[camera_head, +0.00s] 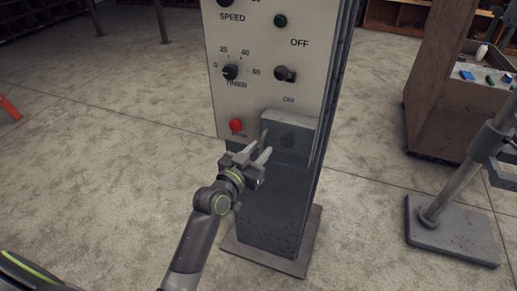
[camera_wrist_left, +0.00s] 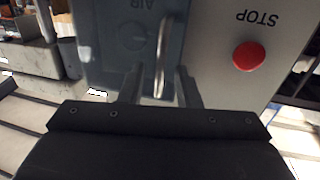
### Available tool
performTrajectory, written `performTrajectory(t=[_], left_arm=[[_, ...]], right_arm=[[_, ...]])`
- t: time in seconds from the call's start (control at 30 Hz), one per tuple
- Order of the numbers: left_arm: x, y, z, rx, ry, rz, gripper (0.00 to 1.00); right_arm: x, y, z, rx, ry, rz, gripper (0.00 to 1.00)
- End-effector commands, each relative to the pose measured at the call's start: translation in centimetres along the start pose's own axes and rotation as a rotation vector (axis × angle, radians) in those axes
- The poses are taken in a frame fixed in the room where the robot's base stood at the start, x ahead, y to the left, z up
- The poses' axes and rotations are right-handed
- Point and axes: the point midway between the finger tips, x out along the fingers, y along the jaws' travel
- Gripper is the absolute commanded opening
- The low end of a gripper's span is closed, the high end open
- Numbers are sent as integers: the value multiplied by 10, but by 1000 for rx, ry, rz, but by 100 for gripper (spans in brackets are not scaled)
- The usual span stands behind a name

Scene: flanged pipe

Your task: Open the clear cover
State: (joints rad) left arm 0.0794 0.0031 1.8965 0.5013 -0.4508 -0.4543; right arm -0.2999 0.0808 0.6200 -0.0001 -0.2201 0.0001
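The clear cover (camera_head: 300,137) is a greyish see-through box low on the front of the control pillar, closed over a round dark button. In the left wrist view the cover (camera_wrist_left: 96,45) appears upside down, with the letters AIR behind it. A thin upright handle or edge (camera_wrist_left: 161,50) stands out at its side. My left gripper (camera_head: 259,150) is at the cover's left side, fingers pointing at the panel. In the wrist view its two fingers (camera_wrist_left: 158,82) are apart, one on each side of the handle, with gaps visible. My right gripper is not in view.
A red STOP button (camera_head: 236,125) sits just left of the cover. Above are a timer knob (camera_head: 230,72) and an ON/OFF switch (camera_head: 284,73). A wooden cabinet (camera_head: 438,110) and a stand with a grey base (camera_head: 450,233) are at the right. The floor left is mostly clear.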

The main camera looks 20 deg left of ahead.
Motion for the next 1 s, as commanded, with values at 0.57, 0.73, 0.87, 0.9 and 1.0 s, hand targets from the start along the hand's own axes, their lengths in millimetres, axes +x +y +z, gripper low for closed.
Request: performTrajectory(t=[0.57, 0.73, 0.87, 0.9, 1.0], left_arm=[[2, 0, 0, 0, 0, 0, 0], [2, 0, 0, 0, -1, 0, 0], [2, 0, 0, 0, -1, 0, 0], [2, 0, 0, 0, -1, -1, 0], [2, 0, 0, -1, -1, -6, 0]], right_arm=[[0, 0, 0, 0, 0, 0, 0], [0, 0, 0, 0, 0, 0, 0], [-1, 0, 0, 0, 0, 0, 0], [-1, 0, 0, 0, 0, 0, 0], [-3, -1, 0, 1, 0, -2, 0]])
